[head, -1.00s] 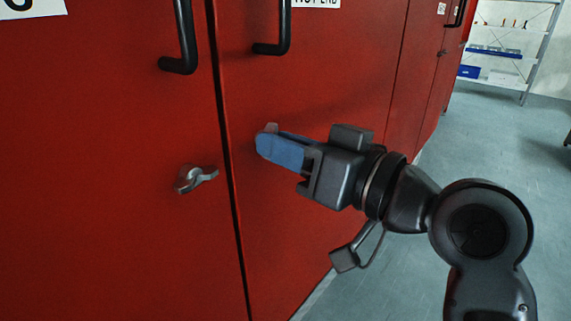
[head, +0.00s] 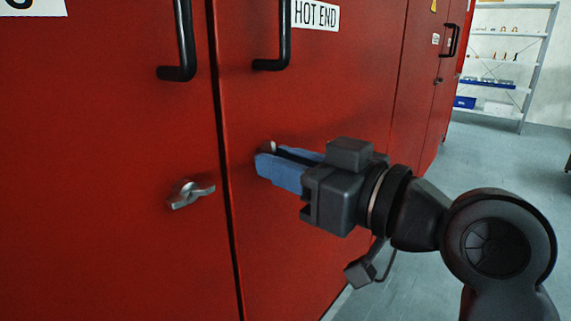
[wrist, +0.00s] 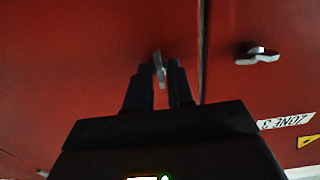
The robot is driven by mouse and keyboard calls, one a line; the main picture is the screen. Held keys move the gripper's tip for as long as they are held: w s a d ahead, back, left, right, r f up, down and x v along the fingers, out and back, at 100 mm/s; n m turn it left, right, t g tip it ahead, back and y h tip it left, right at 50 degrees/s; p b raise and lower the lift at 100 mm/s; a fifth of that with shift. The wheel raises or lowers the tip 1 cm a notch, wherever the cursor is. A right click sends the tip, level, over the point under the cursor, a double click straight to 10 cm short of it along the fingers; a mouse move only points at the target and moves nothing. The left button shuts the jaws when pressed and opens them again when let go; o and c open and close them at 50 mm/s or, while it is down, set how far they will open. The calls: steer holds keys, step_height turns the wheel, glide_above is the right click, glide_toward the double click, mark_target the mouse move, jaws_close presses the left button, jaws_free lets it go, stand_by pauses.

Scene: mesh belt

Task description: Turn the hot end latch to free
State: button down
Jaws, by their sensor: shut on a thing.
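The hot end latch (head: 272,147) is a small silver turn-handle on the red door under the "HOT END" label (head: 315,16). It is mostly hidden behind my fingers in the head view. In the wrist view the latch (wrist: 159,68) stands between my two fingertips, its wing pointing roughly along the fingers. My gripper (head: 268,163), with blue fingers, is shut on the latch, close to the door face. It also shows at the lower middle of the wrist view (wrist: 160,75).
A second silver latch (head: 190,193) sits on the neighbouring red door to the left, across a dark seam. Black bar handles (head: 272,64) stick out above. A shelf rack (head: 500,65) stands at the far right.

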steer(key=c, duration=1.3)
jaws_free()
steer(key=shift+o, duration=0.2)
steer(key=v, duration=0.7)
steer(key=shift+s+d, duration=0.25)
steer(key=shift+d, duration=0.05)
